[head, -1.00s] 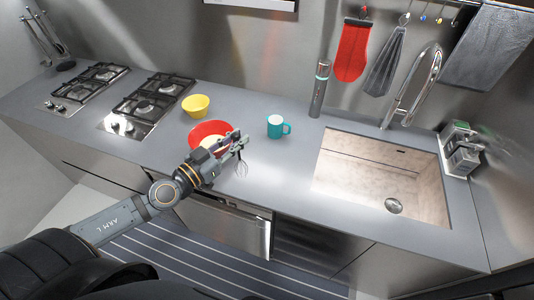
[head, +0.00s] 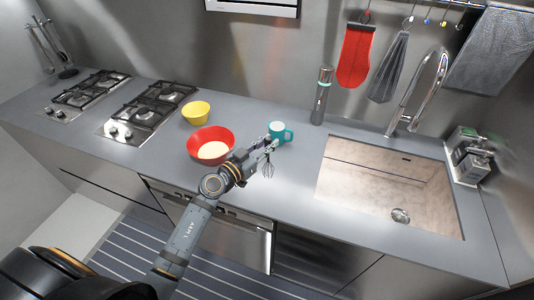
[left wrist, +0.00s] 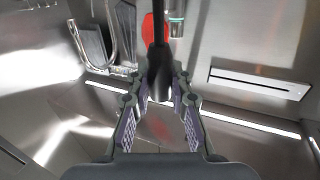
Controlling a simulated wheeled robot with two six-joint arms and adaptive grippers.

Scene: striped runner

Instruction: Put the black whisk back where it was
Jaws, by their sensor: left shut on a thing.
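My left gripper (head: 268,148) is shut on the black whisk (head: 267,170) and holds it above the counter, in front of the teal mug. The wire end hangs below the fingers. In the left wrist view the whisk's dark handle (left wrist: 158,62) stands between the two finger pads, and its wire end is hidden. The rail (head: 430,19) with several hooks runs along the wall at the upper right. My right gripper is not in view.
The teal mug (head: 280,132) stands close by the left gripper. A red bowl (head: 222,136) and a yellow bowl (head: 196,112) stand to the left. A dark bottle (head: 322,97), red mitt (head: 355,55), grey cloth (head: 390,70), faucet (head: 418,90) and sink (head: 350,195) lie right.

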